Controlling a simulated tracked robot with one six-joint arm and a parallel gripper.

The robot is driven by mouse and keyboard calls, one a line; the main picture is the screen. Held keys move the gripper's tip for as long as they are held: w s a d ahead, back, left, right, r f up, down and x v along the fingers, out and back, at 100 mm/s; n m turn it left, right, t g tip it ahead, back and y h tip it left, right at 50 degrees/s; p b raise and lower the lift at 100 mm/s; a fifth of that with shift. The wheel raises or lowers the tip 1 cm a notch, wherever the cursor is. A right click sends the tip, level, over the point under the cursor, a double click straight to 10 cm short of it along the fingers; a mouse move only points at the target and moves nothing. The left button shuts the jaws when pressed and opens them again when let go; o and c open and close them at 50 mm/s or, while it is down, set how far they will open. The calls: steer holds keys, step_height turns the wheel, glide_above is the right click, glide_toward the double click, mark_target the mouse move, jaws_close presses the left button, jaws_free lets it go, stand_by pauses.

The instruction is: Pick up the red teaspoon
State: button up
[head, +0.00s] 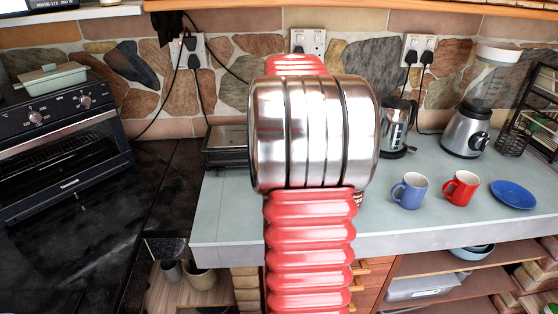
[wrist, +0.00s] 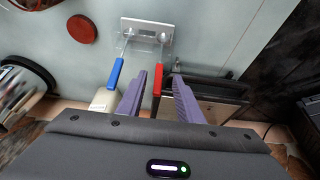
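The red teaspoon (wrist: 157,82) shows in the wrist view, with a red handle and a thin metal stem reaching up to a pale stand (wrist: 147,32). My gripper (wrist: 160,74) is open, with one purple finger on each side of the red handle. A blue-handled teaspoon (wrist: 116,74) is just left of the left finger. In the head view my arm hides the gripper, the teaspoons and the stand.
A dark metal appliance (wrist: 205,92) is close right of the fingers. A cream object (wrist: 103,101) is below the blue handle. A shiny kettle (wrist: 25,88) and red-brown disc (wrist: 82,29) are left. In the head view, a blue mug (head: 410,190) and red mug (head: 460,187) stand right.

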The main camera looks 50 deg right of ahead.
steer(key=shift+x, duration=2.65)
steer(key=shift+s, duration=0.15)
steer(key=shift+c, duration=0.4)
jaws_close()
